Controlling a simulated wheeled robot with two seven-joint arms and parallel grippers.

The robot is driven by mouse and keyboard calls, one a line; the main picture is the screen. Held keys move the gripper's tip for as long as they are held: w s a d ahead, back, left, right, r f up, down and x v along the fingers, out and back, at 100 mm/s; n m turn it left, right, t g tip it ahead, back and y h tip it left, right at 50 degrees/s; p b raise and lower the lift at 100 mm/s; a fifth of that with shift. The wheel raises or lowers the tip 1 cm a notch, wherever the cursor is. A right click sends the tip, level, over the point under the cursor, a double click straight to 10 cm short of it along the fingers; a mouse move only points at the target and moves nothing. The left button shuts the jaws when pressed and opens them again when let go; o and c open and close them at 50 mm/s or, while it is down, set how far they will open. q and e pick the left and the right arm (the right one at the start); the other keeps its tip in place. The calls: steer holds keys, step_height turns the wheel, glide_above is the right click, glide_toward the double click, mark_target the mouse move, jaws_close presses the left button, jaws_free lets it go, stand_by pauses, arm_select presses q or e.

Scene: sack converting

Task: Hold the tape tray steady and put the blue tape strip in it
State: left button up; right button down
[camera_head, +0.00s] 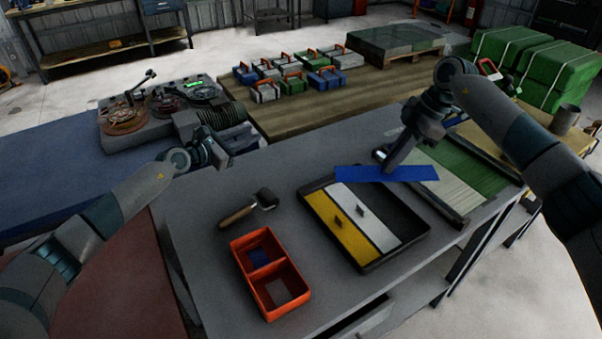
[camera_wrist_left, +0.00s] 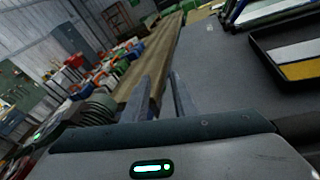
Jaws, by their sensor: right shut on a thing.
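The blue tape strip (camera_head: 362,174) is held flat by my right gripper (camera_head: 384,158), above the far right part of the tape tray. The black tape tray (camera_head: 402,214) sits on the grey table with a yellow strip (camera_head: 335,229) and a white strip (camera_head: 372,226) in it, each with a small dark tab. Its right slot looks bare. My left gripper (camera_head: 226,157) is over the table's far left edge, well apart from the tray. In the left wrist view its two fingers (camera_wrist_left: 161,98) are apart with nothing between them. The tray shows there at right (camera_wrist_left: 263,58).
A framed green sheet (camera_head: 486,178) lies to the right. A machine with reels (camera_head: 150,118) stands beyond my left arm. The table's far left corner is clear.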

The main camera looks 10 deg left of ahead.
mark_target(301, 187)
arm_select(q)
steer(key=s+d+f+g, duration=0.1)
steer(key=s+d, duration=0.1)
steer(key=d, duration=0.3)
steer(key=s+d+f+g+h, duration=0.1)
steer(key=s+d+g, duration=0.1)
steer(key=d, duration=0.4)
steer(key=s+d+f+g+h, duration=0.1)
steer(key=s+d+f, duration=0.1)
steer(key=d, duration=0.4)
steer(key=shift+s+d+f, duration=0.1)
steer(key=shift+s, duration=0.35)
steer(key=shift+s+d+f+g, duration=0.15)
steer(key=shift+s+d+g, duration=0.15)
steer(key=shift+d+g, duration=0.1)
steer(key=shift+h, duration=0.3)
steer(key=x, duration=1.2)
steer(key=shift+w, duration=0.1)
jaws_close()
